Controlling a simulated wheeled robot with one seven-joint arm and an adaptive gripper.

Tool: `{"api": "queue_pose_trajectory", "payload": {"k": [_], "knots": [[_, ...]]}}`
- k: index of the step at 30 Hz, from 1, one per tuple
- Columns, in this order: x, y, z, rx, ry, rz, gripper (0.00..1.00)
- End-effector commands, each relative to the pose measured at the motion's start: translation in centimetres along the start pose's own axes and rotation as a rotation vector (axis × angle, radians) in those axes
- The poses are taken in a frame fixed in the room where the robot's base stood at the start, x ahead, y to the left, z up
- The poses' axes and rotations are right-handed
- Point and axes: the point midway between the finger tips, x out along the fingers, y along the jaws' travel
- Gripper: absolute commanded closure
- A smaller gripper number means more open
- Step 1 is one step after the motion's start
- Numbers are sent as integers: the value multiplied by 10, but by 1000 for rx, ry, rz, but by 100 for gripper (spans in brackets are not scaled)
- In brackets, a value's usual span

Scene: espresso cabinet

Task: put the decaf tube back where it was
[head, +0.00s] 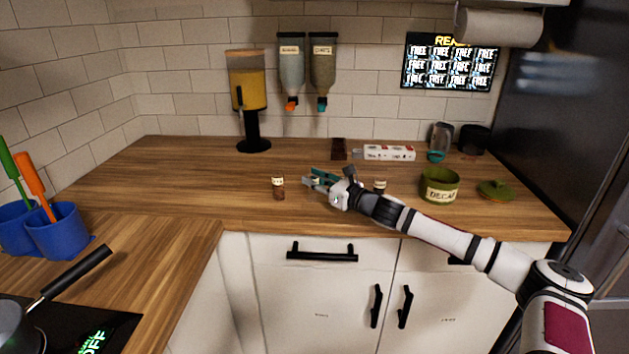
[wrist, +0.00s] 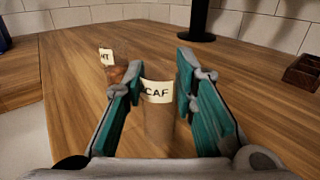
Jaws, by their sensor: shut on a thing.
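The decaf tube (wrist: 158,118) is a brown tube with a cream label, of which "CAF" shows. In the wrist view it stands upright between the fingers of my gripper (wrist: 160,75), which is shut on it. In the head view my gripper (head: 312,179) is low over the middle of the wooden counter (head: 180,180), and I cannot make out the held tube there. Whether its base touches the counter is hidden.
A second small labelled tube (head: 278,190) stands left of my gripper; it also shows in the wrist view (wrist: 116,75). Another small jar (head: 380,184) is behind my arm. An open green pot (head: 440,188) and its lid (head: 496,190) are at right.

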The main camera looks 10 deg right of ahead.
Motion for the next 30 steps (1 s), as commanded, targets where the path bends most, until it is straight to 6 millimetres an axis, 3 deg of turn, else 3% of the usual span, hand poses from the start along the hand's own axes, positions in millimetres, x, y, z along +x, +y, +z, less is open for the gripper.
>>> {"api": "queue_pose_trajectory", "payload": {"k": [3, 4, 6, 7, 19, 30], "knots": [[0, 0, 0, 0, 0, 0, 100], [0, 0, 0, 0, 0, 0, 72], [0, 0, 0, 0, 0, 0, 56], [0, 0, 0, 0, 0, 0, 54], [-7, 0, 1, 0, 0, 0, 54], [-76, -1, 1, -1, 0, -3, 54]]}}
